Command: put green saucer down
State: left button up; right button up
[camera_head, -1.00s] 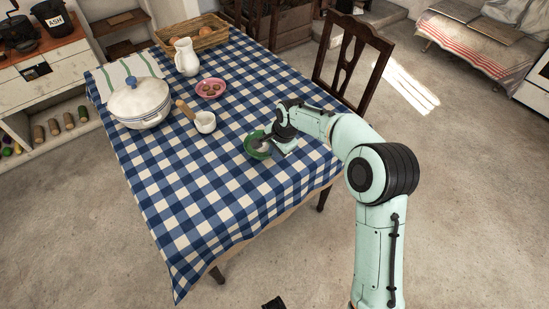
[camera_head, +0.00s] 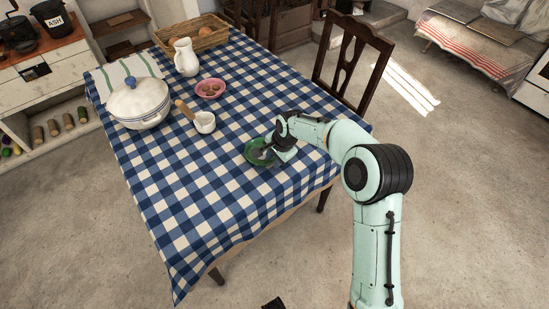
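The green saucer (camera_head: 252,158) is on or just above the blue-and-white checked cloth, near the right side of the table. It looks close to level; I cannot tell whether it touches the cloth. My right gripper (camera_head: 266,152) reaches in from the right and is at the saucer's right side, covering part of it. The fingers are small and dark here, and I cannot tell whether they grip the rim or are open. My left gripper is not seen.
The checked table (camera_head: 190,200) has free cloth in front and left of the saucer. A wooden chair (camera_head: 350,60) is behind.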

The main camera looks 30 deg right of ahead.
pick_arm(q)
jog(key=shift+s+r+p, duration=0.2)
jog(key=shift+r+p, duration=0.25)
jog(key=shift+p, duration=0.1)
pick_arm(e)
jog(key=v, duration=1.2)
jog(key=shift+s, duration=0.1)
